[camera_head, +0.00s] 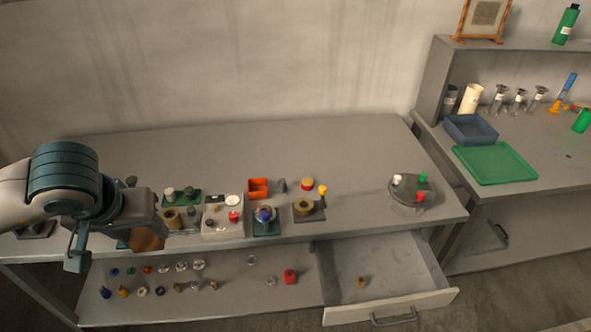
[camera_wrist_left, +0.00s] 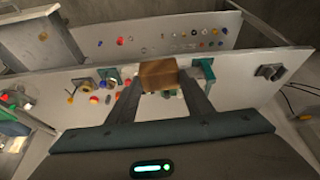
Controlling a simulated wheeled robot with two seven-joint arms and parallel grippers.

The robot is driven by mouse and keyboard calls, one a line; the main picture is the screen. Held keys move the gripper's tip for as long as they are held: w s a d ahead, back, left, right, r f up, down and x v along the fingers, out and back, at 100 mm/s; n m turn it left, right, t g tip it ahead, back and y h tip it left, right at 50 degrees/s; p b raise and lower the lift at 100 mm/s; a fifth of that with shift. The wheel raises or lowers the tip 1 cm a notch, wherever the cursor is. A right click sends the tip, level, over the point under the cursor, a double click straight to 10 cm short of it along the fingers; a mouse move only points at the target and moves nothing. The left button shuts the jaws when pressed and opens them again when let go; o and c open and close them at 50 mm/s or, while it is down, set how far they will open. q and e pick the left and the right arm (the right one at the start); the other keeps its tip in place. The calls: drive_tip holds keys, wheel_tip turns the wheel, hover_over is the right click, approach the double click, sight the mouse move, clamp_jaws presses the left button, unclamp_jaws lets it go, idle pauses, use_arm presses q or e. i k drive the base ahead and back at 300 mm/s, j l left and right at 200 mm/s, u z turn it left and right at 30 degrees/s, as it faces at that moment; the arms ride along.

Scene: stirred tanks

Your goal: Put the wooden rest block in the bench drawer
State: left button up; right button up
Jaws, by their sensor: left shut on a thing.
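My left gripper (camera_head: 112,240) is over the left front part of the bench. It is shut on the brown wooden rest block (camera_head: 148,238), which sticks out past the gripper and is partly hidden by it. In the left wrist view the wooden block (camera_wrist_left: 158,74) sits between the two fingertips, with the bench front edge behind it. The bench drawer (camera_head: 384,268) is pulled open at the bench's right front, to the right of the gripper. A small brass-coloured piece (camera_head: 360,282) lies inside it; the rest of its floor is bare. My right gripper is not in view.
The bench top (camera_head: 350,150) holds devices along its front and a round lidded vessel (camera_head: 410,192) at the right. A lower shelf (camera_head: 240,300) carries several small parts. A side bench with a green tray (camera_head: 495,162) and a blue bin (camera_head: 470,130) stands at right. The bench's back half is clear.

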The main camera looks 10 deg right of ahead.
sight(372, 262)
drive_tip(key=k+l, duration=0.1)
drive_tip(key=l, duration=1.65)
drive_tip(key=i+l, duration=0.1)
drive_tip(key=l, duration=0.45)
drive_tip(key=i+l, duration=0.1)
drive_tip(key=l, duration=0.4)
